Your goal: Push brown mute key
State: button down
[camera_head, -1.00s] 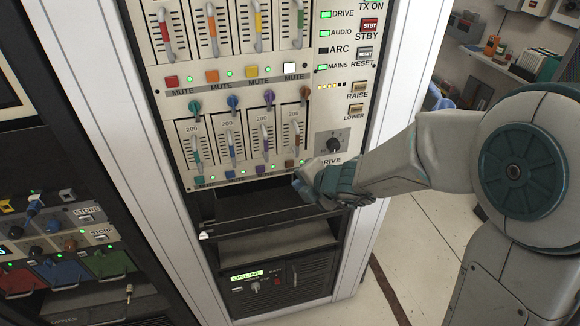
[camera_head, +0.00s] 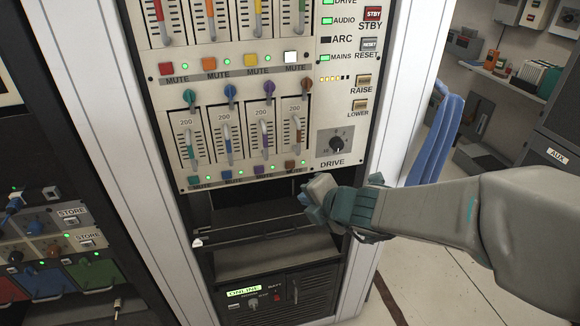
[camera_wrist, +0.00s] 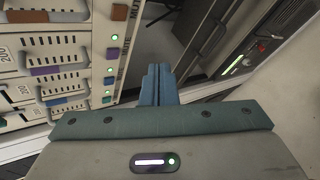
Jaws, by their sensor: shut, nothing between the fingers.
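The brown mute key (camera_head: 290,165) is the rightmost of the lower mute row on the rack panel, under the brown-knobbed fader (camera_head: 298,138). In the wrist view the brown key (camera_wrist: 119,12) is near the top, left of the fingers. My gripper (camera_head: 308,199) is below and slightly right of the key in the head view, in front of the dark gap under the panel. Its blue fingers (camera_wrist: 158,84) are together and empty in the wrist view, apart from the key. Their exact distance from the panel is unclear.
Purple (camera_head: 259,170), blue (camera_head: 227,175) and teal (camera_head: 195,182) mute keys lie left of the brown one. A dark open bay (camera_head: 255,215) lies below the panel. Floor is clear at right.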

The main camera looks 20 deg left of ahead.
jog(key=p, duration=0.1)
send_near(287, 171)
jog(key=shift+s+f+x, duration=0.1)
jog(key=shift+s+x, duration=0.05)
jog(key=shift+x, duration=0.9)
jog(key=shift+s+f+x, duration=0.15)
jog(key=shift+x, duration=0.95)
dwell(0.3)
jog(key=shift+w+a, duration=0.2)
jog(key=shift+w, duration=0.2)
jog(key=shift+w+a, duration=0.2)
jog(key=shift+w, duration=0.05)
dwell(0.6)
jog(key=shift+s, duration=0.1)
jog(key=shift+s+d, duration=0.45)
jog(key=shift+s, duration=0.15)
dwell(0.3)
jog(key=shift+s+d+b, duration=0.1)
jog(key=shift+s+d, duration=0.35)
jog(key=shift+s, duration=0.25)
jog(key=shift+s+d+b, duration=0.1)
jog(key=shift+s+d, duration=0.3)
jog(key=shift+s, duration=0.3)
jog(key=shift+s+d+b, duration=0.1)
jog(key=shift+s+d, duration=0.35)
jog(key=shift+s, duration=0.25)
dwell(0.8)
